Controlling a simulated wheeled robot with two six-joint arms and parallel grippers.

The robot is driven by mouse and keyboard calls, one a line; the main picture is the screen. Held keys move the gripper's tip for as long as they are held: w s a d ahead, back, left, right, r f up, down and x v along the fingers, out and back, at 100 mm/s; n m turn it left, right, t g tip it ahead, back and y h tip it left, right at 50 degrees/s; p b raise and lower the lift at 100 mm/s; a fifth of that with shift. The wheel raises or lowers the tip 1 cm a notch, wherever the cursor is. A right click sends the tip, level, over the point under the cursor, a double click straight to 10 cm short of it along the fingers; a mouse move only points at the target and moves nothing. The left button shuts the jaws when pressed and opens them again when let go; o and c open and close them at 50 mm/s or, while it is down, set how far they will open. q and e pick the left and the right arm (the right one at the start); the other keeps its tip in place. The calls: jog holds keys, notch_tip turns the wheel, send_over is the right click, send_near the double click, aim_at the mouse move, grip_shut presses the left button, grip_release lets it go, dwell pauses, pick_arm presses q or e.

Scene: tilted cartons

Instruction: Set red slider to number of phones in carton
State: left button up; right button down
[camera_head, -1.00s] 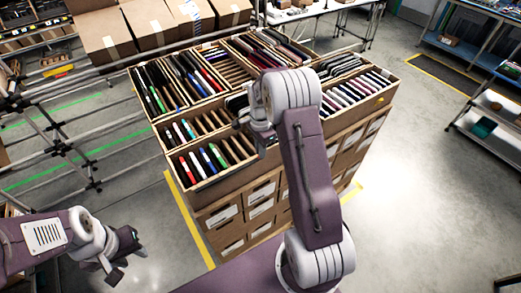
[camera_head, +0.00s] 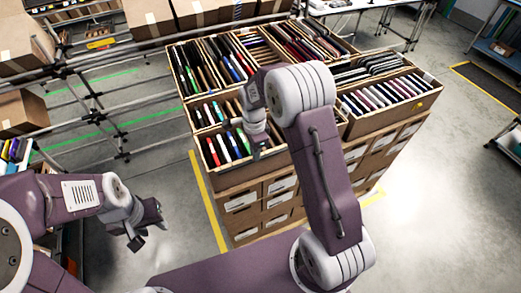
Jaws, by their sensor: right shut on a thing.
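Tilted cartons hold upright phone-like slabs. The front left carton (camera_head: 229,172) holds several slabs, among them a red one (camera_head: 212,152) and a green one (camera_head: 244,141). My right gripper (camera_head: 260,146) is at this carton's right end, shut on what seems to be a slab; my wrist and arm hide most of it. The right front carton (camera_head: 376,126) holds a row of dark and pale slabs. My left gripper (camera_head: 149,228) is open and empty, off the stack at the lower left. I cannot make out a red slider.
Labelled drawer-like boxes (camera_head: 279,185) form the stack's base. A pipe rack (camera_head: 105,110) with cardboard boxes (camera_head: 150,15) stands left and behind. A yellow floor line (camera_head: 208,205) runs along the stack's left side. The floor (camera_head: 440,200) to the right is clear.

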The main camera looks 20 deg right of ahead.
jog(key=c, duration=1.5)
grip_release()
jog(key=shift+r, duration=0.2)
notch_tip(320, 180, up, 9)
jog(key=b, duration=0.2)
jog(key=shift+f+b, duration=0.15)
jog(key=shift+b, duration=0.15)
